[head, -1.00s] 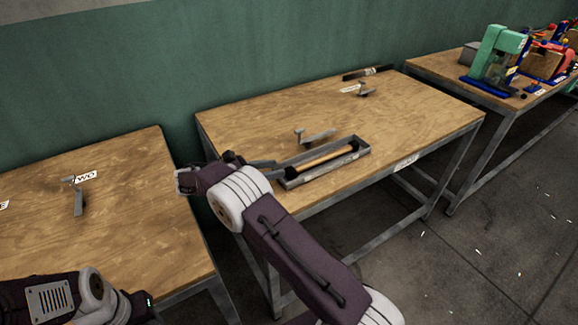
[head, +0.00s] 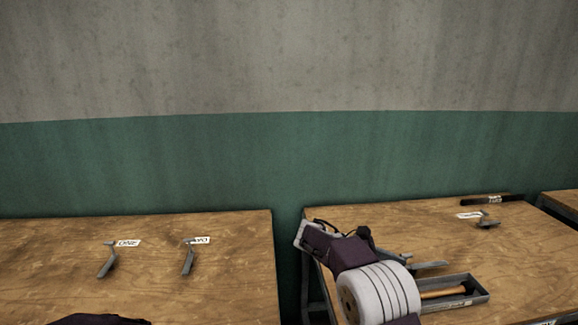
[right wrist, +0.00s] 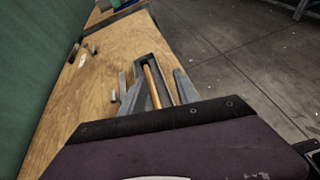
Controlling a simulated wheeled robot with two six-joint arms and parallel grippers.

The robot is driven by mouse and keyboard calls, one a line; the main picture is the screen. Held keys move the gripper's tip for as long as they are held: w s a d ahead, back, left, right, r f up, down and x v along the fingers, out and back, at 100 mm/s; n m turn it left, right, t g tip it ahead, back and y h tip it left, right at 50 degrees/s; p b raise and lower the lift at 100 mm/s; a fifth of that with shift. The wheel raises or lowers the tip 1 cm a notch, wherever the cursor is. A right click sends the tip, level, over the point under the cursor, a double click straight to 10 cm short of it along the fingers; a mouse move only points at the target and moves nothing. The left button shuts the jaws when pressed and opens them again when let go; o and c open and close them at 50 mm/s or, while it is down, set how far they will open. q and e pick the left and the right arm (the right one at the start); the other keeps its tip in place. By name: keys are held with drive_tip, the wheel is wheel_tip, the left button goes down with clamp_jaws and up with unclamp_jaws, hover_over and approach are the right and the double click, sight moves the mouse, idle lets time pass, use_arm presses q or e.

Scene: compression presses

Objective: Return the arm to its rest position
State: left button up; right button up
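My right arm reaches over the middle table, in the lower right of the head view. My right gripper (right wrist: 152,80) shows in the right wrist view with its two grey fingers apart and nothing clearly held between them. Beyond the fingers is a grey tray (head: 481,292) with a wooden-handled tool (head: 446,292) lying in it; the tool also shows in the right wrist view (right wrist: 151,84). In the head view my right wrist hides most of the gripper. Of my left arm only a dark piece shows at the bottom left edge; its gripper is out of view.
The left table (head: 60,265) holds two grey levers (head: 107,262) (head: 188,258) beside white labels. The middle table (head: 400,220) holds another grey lever (head: 430,265) by the tray, a small grey part (head: 488,221) and a dark bar (head: 490,199). A green wall (head: 200,165) stands behind.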

drive_tip(key=s+m+g+y+p, duration=0.1)
drive_tip(key=s+m+y+p, duration=0.45)
drive_tip(key=s, duration=0.85)
use_arm(q)
wheel_tip(320, 180, up, 6)
drive_tip(key=shift+r+b, duration=0.2)
drive_tip(key=shift+b, duration=0.15)
use_arm(e)
drive_tip(key=s+a+f+m+t+y, duration=0.2)
drive_tip(key=s+a+f+m+y, duration=0.5)
drive_tip(key=a+m, duration=0.4)
wheel_tip(320, 180, down, 3)
drive_tip(key=shift+r+t+y, duration=0.1)
drive_tip(key=shift+t+y, duration=0.3)
drive_tip(key=shift+y, duration=0.05)
use_arm(q)
drive_tip(key=shift+s, duration=0.15)
use_arm(e)
drive_tip(key=shift+s, duration=0.15)
